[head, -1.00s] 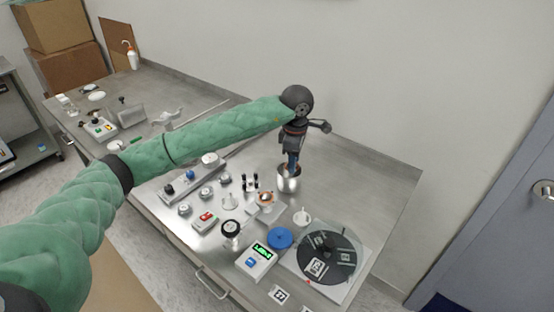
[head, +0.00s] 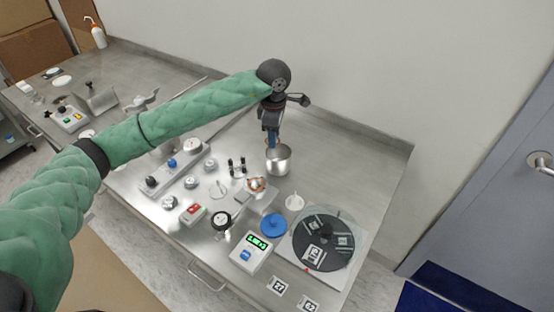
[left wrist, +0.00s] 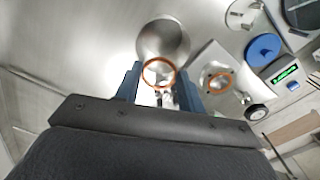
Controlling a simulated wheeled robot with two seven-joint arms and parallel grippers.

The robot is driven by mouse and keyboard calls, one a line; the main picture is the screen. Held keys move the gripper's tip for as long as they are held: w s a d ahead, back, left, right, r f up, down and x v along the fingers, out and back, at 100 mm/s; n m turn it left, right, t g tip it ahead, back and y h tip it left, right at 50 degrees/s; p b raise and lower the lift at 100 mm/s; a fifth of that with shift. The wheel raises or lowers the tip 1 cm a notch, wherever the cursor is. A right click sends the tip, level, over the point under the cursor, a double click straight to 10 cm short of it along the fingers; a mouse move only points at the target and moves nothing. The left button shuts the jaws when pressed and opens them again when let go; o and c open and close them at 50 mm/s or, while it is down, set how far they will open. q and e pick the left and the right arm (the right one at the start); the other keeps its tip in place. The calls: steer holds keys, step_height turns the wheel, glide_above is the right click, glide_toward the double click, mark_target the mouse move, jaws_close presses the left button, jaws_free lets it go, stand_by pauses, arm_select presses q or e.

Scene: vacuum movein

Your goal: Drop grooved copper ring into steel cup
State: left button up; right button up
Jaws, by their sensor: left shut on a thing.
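The steel cup (head: 279,163) stands upright on the steel table; it also shows in the left wrist view (left wrist: 164,36). My left gripper (head: 272,142) is at the cup's far left rim in the head view. In the left wrist view its blue fingers (left wrist: 159,76) are shut on a copper ring (left wrist: 158,62), which appears just beside or over the near rim of the cup. I cannot tell the exact height, nor see the ring's groove. A second copper ring (head: 256,184) lies on a square metal block. My right gripper is not in view.
A blue disc (head: 273,224), a scale with a green display (head: 251,252) and a black turntable (head: 323,240) stand nearer the front. Several knobs and switches are at the left. The table right of the cup is clear.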

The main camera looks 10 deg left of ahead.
arm_select(q)
step_height(320, 180, down, 3)
steer(key=shift+f, duration=0.1)
steer(key=shift+s, duration=0.1)
steer(key=o, duration=1.1)
steer(key=shift+c, duration=0.2)
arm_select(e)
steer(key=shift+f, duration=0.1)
arm_select(q)
step_height(320, 180, up, 8)
steer(key=b, duration=0.3)
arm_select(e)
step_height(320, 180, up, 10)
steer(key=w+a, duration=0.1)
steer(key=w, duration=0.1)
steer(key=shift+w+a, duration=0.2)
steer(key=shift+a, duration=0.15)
